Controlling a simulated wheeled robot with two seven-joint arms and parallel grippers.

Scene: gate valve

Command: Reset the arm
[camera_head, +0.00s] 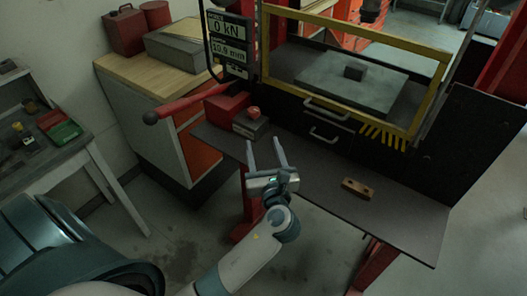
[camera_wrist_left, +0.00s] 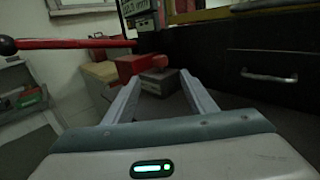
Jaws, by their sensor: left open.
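My left gripper (camera_head: 265,142) is open and empty in the head view. It stands over the front edge of the dark shelf (camera_head: 405,224), fingers pointing away from me toward the press. In the left wrist view both fingers of this gripper (camera_wrist_left: 160,77) are spread wide with nothing between them. Beyond the fingertips, a small grey box with a red knob (camera_head: 251,122) sits on the shelf, apart from the gripper; the box also shows in the left wrist view (camera_wrist_left: 155,85). My right gripper is not in view.
A brown block with holes (camera_head: 357,188) lies on the shelf to the right. A yellow-framed press window (camera_head: 358,26) stands behind. A red lever (camera_head: 185,103) sticks out left. A wooden-topped cabinet (camera_head: 128,79) and a side table (camera_head: 62,151) stand left.

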